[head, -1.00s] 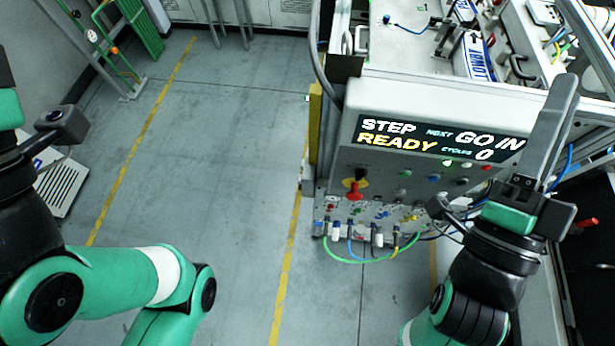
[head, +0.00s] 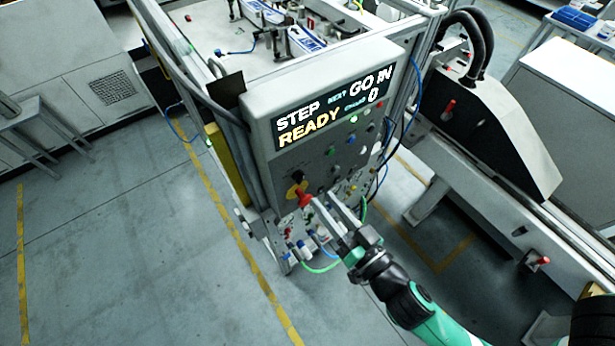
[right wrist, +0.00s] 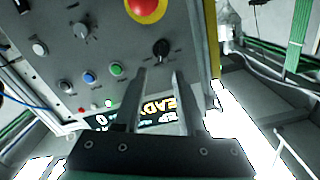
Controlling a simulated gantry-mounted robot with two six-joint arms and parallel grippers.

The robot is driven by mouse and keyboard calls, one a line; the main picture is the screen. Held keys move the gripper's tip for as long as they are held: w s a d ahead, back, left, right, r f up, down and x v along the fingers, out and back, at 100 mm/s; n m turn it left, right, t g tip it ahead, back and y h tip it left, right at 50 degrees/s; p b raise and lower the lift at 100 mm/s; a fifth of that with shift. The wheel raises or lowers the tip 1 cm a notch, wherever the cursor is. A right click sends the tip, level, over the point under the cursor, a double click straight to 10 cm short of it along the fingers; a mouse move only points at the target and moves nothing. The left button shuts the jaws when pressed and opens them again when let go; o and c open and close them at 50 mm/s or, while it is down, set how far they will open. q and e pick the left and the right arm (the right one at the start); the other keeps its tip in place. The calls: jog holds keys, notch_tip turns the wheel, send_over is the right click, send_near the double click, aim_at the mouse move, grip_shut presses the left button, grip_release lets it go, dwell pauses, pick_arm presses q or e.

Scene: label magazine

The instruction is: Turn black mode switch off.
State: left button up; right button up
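The black mode switch (right wrist: 161,48) shows on the grey control panel (right wrist: 120,45) in the right wrist view, just beyond and between my fingertips. Its pointer setting is hard to read. In the head view the switch (head: 298,176) is a small dark knob just above the red emergency stop (head: 304,198). My right gripper (head: 325,199) is open and empty, its fingers directed at the panel's lower left. In the right wrist view the gripper (right wrist: 159,72) has a clear gap between its fingers, and I see no contact with the switch. My left gripper is out of view.
The red stop on its yellow disc (right wrist: 146,8) is close to the switch. Blue (right wrist: 89,77) and green (right wrist: 116,69) buttons sit beside it. The display (head: 335,105) reads STEP READY, GO IN, 0. Hoses (head: 322,268) hang below the panel. The floor at left is clear.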

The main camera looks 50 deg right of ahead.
aim_at(303, 177)
jog(key=p+x, duration=0.2)
jog(key=x, duration=0.5)
jog(key=shift+r, duration=0.1)
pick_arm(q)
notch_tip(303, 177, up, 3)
pick_arm(e)
grip_shut()
